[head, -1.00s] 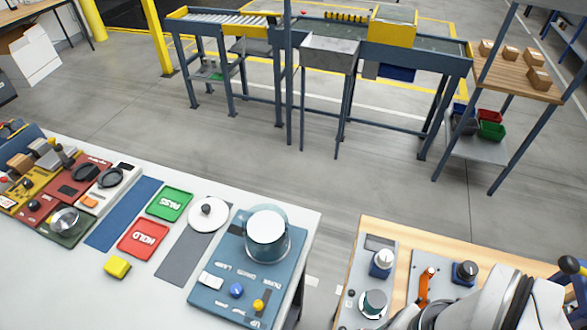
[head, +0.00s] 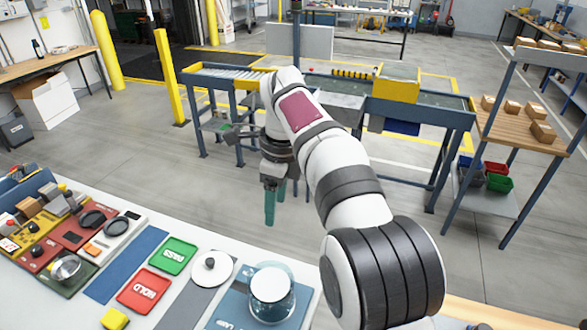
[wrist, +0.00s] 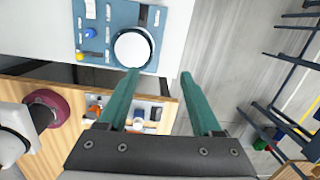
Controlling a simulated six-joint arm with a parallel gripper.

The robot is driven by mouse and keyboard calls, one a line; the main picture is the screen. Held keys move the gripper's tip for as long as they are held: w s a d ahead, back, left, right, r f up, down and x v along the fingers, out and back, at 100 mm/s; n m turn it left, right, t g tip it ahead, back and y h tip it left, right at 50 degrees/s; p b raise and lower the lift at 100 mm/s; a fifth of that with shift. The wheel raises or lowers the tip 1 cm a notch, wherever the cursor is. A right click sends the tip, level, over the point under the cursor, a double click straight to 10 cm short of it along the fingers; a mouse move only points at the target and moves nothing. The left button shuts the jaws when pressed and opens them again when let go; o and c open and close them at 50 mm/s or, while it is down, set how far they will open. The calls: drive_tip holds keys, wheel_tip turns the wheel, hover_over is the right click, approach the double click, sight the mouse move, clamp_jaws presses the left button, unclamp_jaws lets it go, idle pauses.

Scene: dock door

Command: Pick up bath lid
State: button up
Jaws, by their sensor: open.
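The bath lid, a white round disc with a dark knob (head: 203,274), lies on a grey strip on the white table in the head view. To its right, the bath (head: 271,287), a clear round vessel with a white top, stands on a blue panel (head: 232,308). The bath also shows in the wrist view (wrist: 132,49), ahead of the fingers; I cannot make out the lid there. My gripper (head: 275,216) points down with teal fingers, high and apart from the lid. In the wrist view, its fingers (wrist: 160,75) are spread with nothing between them.
A green PASS tray (head: 173,256) and a red HOLD tray (head: 144,291) lie left of the lid. A yellow block (head: 114,319) is near the front. Coloured panels with devices fill the table's left side. A conveyor (head: 420,110) stands beyond, across open floor.

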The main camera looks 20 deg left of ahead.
drive_tip(key=a+f+m, duration=0.2)
drive_tip(key=a+f, duration=0.2)
drive_tip(key=a, duration=0.4)
drive_tip(key=m, duration=0.3)
approach(210, 261)
drive_tip(key=shift+m+t, duration=0.3)
drive_tip(key=f, duration=0.5)
drive_tip(key=a+f, duration=0.1)
drive_tip(key=f, duration=0.2)
drive_tip(key=shift+f, duration=0.25)
clamp_jaws()
